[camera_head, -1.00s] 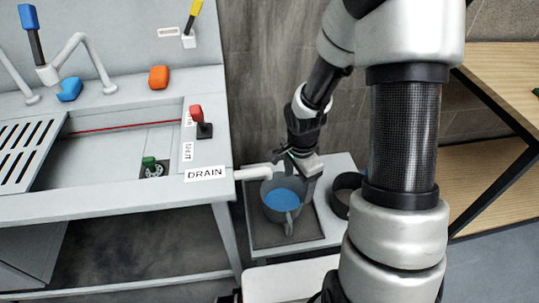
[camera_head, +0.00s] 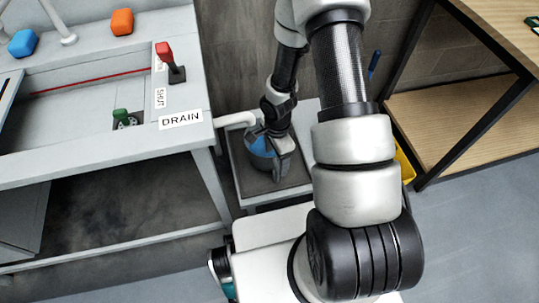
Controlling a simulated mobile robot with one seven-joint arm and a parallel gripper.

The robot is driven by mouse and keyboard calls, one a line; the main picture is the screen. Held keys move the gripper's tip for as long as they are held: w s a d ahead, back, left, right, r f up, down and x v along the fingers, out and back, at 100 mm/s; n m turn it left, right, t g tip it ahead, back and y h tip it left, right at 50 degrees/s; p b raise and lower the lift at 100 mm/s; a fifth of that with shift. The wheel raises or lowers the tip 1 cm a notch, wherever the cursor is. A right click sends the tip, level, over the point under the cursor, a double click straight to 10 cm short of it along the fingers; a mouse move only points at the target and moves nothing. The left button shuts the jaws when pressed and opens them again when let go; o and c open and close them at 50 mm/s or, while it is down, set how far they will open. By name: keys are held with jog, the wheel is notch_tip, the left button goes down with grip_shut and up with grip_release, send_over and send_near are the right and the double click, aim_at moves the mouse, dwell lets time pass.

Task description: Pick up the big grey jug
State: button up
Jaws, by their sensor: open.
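The big grey jug (camera_head: 257,158) stands on a dark tray (camera_head: 243,186) on a low stand, right of the sink bench and by the pale drain pipe. Blue shows inside it. My gripper (camera_head: 279,168) points down over the jug's right front side, at or very near its handle. Its fingers are open. They hide the handle and part of the rim, so I cannot tell whether they touch the jug.
A wooden shelf unit (camera_head: 460,125) stands at right. A yellow object (camera_head: 404,165) shows partly behind my arm.

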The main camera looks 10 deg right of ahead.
aim_at(275, 164)
jog(key=f, duration=0.1)
jog(key=f+b, duration=0.1)
jog(key=f, duration=0.3)
jog(key=shift+s+a+b, duration=0.1)
jog(key=shift+a+b, duration=0.15)
jog(key=shift+b, duration=0.05)
jog(key=shift+c, duration=0.2)
